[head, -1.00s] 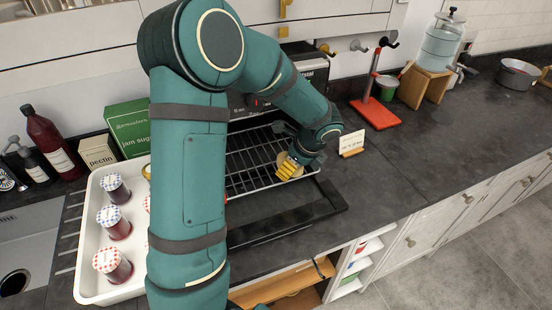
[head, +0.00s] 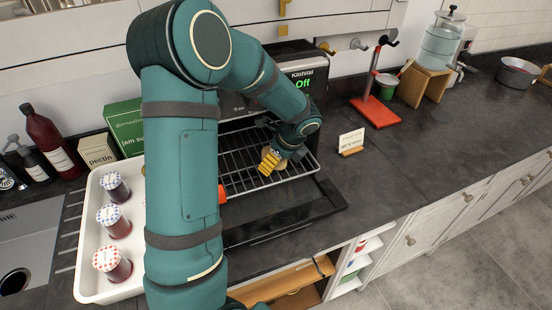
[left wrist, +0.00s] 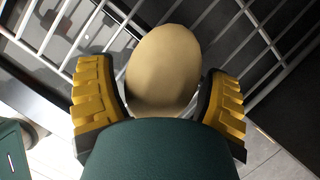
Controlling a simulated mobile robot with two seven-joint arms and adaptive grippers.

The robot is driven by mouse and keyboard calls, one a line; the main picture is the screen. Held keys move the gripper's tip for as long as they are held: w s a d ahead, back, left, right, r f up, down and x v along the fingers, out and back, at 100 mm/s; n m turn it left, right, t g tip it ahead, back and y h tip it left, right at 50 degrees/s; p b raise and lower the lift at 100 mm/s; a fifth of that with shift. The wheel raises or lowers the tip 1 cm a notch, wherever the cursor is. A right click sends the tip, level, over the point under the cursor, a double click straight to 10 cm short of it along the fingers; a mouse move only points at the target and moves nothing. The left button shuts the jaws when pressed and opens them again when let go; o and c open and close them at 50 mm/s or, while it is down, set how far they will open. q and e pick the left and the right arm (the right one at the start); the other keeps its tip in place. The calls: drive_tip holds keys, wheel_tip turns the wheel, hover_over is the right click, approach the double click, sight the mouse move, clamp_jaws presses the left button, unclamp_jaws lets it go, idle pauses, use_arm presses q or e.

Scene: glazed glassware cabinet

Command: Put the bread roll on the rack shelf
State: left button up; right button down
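The bread roll (left wrist: 163,70) is tan and rounded. It sits between the two yellow finger pads of my left gripper (left wrist: 160,95) in the left wrist view, with a pad close against each side. My left gripper (head: 270,161) is shut on it, over the wire rack shelf (head: 240,183), which is pulled out of the oven. The roll (head: 282,165) is partly hidden by the fingers in the head view. I cannot tell whether it touches the wires. My right gripper is not in view.
The black oven (head: 300,66) shows "Off", and its door (head: 290,220) is lowered in front. A white tray of jam jars (head: 88,292) stands left. A small card (head: 351,141) and a red stand (head: 376,112) are right of the rack. The counter further right is mostly clear.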

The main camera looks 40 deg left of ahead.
use_arm(q)
drive_tip(key=shift+o, duration=0.2)
drive_tip(key=shift+r, duration=0.1)
drive_tip(key=shift+r, duration=0.2)
drive_tip(key=d, duration=0.4)
drive_tip(key=w+d, duration=0.1)
drive_tip(key=d, duration=0.3)
drive_tip(key=d+r, duration=0.1)
drive_tip(key=d, duration=0.3)
drive_tip(key=shift+w+d, duration=0.2)
drive_tip(key=shift+f, duration=0.15)
